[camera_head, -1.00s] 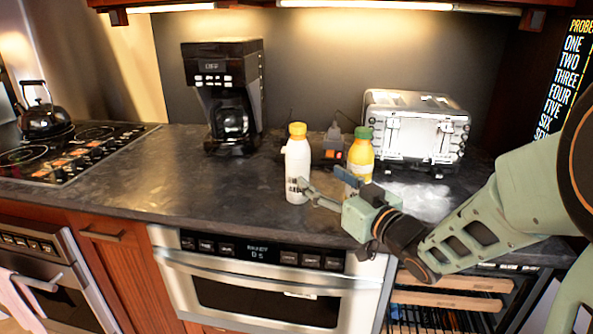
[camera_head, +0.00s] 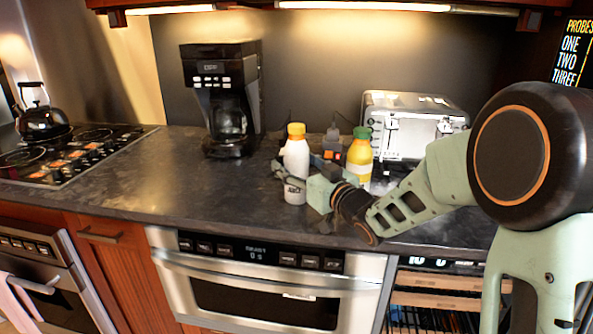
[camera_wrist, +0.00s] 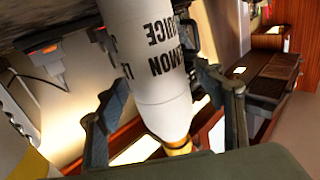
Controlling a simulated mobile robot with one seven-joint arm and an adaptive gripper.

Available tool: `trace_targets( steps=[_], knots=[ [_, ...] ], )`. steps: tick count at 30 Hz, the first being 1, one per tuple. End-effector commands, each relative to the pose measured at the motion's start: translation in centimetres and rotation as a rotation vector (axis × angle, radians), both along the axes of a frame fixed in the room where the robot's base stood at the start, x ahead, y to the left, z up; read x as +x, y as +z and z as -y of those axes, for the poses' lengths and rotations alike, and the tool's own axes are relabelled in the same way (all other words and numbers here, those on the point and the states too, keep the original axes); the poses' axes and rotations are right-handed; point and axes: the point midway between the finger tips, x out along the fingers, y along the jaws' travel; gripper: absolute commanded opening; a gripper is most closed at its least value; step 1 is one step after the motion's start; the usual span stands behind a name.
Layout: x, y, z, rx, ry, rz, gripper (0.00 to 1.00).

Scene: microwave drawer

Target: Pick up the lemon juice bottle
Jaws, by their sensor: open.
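The lemon juice bottle (camera_head: 296,158) is white with a yellow-orange cap and stands upright on the dark counter. In the wrist view the white bottle (camera_wrist: 156,45) appears upside down, with black "LEMON JUICE" lettering and its cap toward the bottom. My gripper (camera_head: 290,180) is at the bottle's lower half in the head view. In the wrist view my gripper (camera_wrist: 165,105) is open, with one finger on each side of the bottle. A gap shows on the left side; contact on the right is hard to tell.
A yellow bottle with a green cap (camera_head: 360,155) stands close to the right, behind my gripper. A silver toaster (camera_head: 408,130) is behind it. A black coffee maker (camera_head: 225,100) stands to the left. The counter (camera_head: 170,180) is clear at the front left.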

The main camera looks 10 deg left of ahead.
Motion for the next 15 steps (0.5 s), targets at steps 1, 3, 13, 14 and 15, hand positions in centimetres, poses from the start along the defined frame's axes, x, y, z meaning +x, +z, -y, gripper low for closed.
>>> trace_targets(
  steps=[1,3,13,14,15],
  knots=[
    [0.0,0.01,0.0,0.0,0.0,0.0,0.62],
    [-0.01,0.02,0.01,0.0,0.0,0.0,0.62],
    [-0.02,0.03,0.05,0.0,0.0,0.0,0.29],
    [-0.02,0.03,0.05,0.0,0.0,0.0,0.26],
    [-0.02,0.03,0.05,0.0,0.0,0.0,0.22]
  ],
)
